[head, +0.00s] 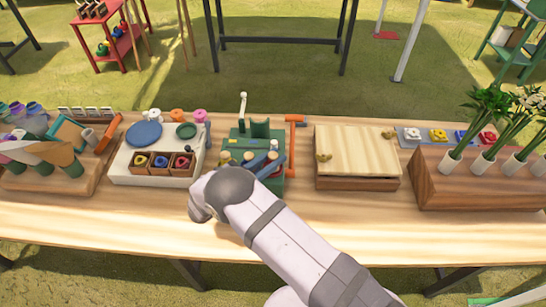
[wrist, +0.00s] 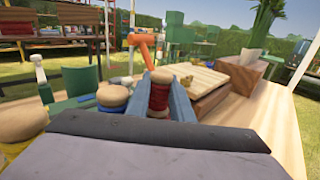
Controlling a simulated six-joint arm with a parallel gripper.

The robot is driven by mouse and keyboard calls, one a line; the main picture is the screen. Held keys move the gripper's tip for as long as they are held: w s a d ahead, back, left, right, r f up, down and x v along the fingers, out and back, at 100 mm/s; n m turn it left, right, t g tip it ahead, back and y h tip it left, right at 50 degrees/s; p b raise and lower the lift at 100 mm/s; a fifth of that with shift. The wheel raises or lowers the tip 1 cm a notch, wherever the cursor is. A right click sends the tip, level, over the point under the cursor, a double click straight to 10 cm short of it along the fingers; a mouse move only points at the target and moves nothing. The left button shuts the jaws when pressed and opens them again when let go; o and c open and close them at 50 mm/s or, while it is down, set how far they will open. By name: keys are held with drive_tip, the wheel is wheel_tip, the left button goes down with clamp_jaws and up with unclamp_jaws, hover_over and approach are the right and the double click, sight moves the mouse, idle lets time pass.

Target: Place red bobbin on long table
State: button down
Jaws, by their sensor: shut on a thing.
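The red bobbin (wrist: 159,97), a red-wound spool with a tan wooden top, is between the blue fingers of my gripper (wrist: 161,100) in the wrist view. My gripper is shut on it. In the head view my gripper (head: 263,165) is at the front of a green stand (head: 245,147); the bobbin is mostly hidden there. Other tan-topped bobbins are beside it, one with blue thread (wrist: 112,97) just left in the wrist view. The long table (head: 130,220) is light wood, with a bare front strip. Whether the bobbin is clear of the stand cannot be told.
A white board with three small boxes (head: 165,163) is left of the stand. A wooden box with a pale lid (head: 355,155) is right of it, past an orange handle (head: 294,120). A planter with flowers (head: 470,185) stands far right. The table's front strip is free.

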drive_tip(key=shift+f, duration=0.15)
drive_tip(key=shift+f+b, duration=0.25)
drive_tip(key=shift+b, duration=0.15)
drive_tip(key=c, duration=1.6)
unclamp_jaws()
drive_tip(key=shift+r, duration=0.1)
drive_tip(key=shift+o, duration=0.2)
drive_tip(key=shift+r+p, duration=0.1)
drive_tip(key=shift+p, duration=0.25)
drive_tip(key=shift+s+a, duration=0.15)
drive_tip(key=b+v, duration=0.2)
drive_tip(key=v, duration=0.1)
drive_tip(key=b+v, duration=0.1)
drive_tip(key=v, duration=0.1)
drive_tip(key=shift+s+a+f+b, duration=0.15)
drive_tip(key=shift+s+f+b, duration=0.1)
drive_tip(key=shift+f+b, duration=0.15)
drive_tip(key=shift+s+a+r, duration=0.15)
drive_tip(key=shift+s+a, duration=0.25)
drive_tip(key=shift+o, duration=0.8)
drive_tip(key=shift+s, duration=0.1)
